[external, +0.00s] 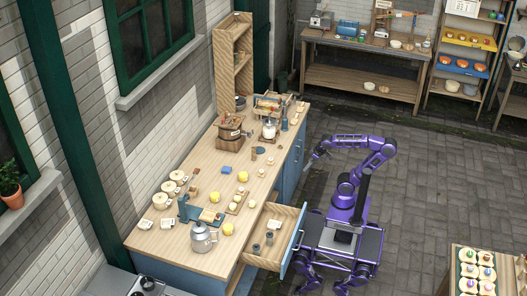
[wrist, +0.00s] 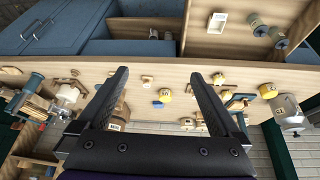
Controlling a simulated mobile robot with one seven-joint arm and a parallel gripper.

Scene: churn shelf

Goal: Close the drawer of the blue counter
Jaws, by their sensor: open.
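The blue counter (external: 292,170) has a long wooden top and blue fronts. Its drawer (external: 294,243) is pulled out at the near end, with a blue front and pale wooden inside. Small jars stand in it. In the wrist view the open drawer (wrist: 228,45) shows at the upper right with a pale piece and grey-blue round items inside. My gripper (external: 318,154) is raised beside the counter's right side, farther back than the drawer and apart from it. In the wrist view my gripper (wrist: 158,78) is open, with nothing between its fingers.
The counter top holds a kettle (external: 202,238), a wooden grinder box (external: 230,127), yellow pieces and several small items. Shelves (external: 365,75) line the back. The paved floor to the right is mostly clear.

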